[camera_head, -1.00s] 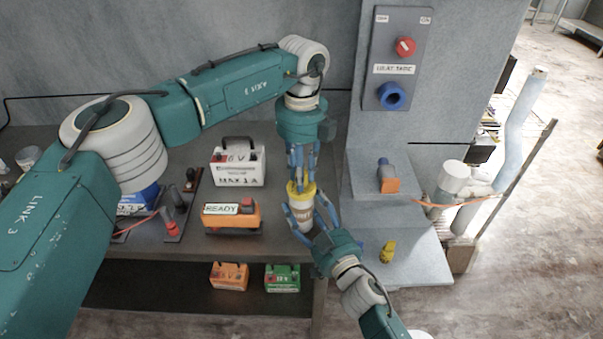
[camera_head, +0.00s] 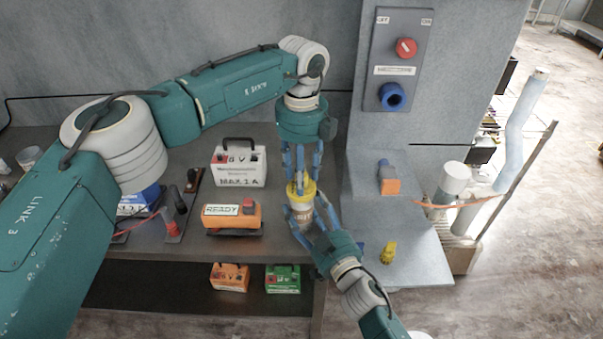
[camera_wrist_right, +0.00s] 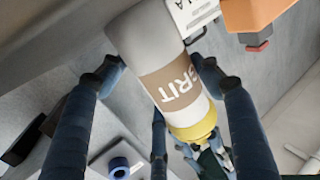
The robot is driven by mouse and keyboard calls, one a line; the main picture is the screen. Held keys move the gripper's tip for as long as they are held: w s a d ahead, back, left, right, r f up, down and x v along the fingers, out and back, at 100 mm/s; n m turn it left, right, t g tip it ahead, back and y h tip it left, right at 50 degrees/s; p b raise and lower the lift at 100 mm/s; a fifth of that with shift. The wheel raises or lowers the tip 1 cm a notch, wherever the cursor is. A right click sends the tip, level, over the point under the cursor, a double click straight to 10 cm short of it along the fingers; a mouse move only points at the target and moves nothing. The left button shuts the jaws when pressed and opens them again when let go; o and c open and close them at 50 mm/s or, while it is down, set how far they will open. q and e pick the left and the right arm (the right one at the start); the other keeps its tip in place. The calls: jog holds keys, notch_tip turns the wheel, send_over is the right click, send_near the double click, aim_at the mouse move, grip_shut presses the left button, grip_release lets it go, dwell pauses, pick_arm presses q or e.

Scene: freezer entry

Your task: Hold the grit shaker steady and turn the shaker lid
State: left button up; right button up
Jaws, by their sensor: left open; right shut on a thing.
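The grit shaker (camera_head: 302,217) stands at the right front of the bench, with a yellow lid (camera_head: 302,189) on top. My right gripper (camera_head: 303,221) is shut around the shaker's body from the front right. In the right wrist view the shaker (camera_wrist_right: 150,50) shows a brown band reading GRIT between my right fingers (camera_wrist_right: 160,80), with the yellow lid (camera_wrist_right: 194,127) at the lower right. My left gripper (camera_head: 301,178) points down from above, open, with its fingertips beside the lid. Whether they touch the lid cannot be told.
Left of the shaker are an orange READY box (camera_head: 232,216) and a white 6 V battery (camera_head: 237,164). To the right, a grey ledge (camera_head: 425,262) bears a small yellow item (camera_head: 388,252) and an orange-and-blue one (camera_head: 389,182). A switch panel (camera_head: 401,60) stands above.

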pick_arm(q)
notch_tip(320, 180, up, 12)
pick_arm(e)
jog(key=shift+d, duration=0.15)
dwell(0.3)
jog(key=o, duration=1.7)
jog(key=shift+w, duration=0.1)
jog(key=shift+o, duration=0.5)
jog(key=o, duration=0.3)
pick_arm(q)
jog(key=shift+r+p, duration=0.8)
pick_arm(e)
jog(key=shift+v, duration=3.5)
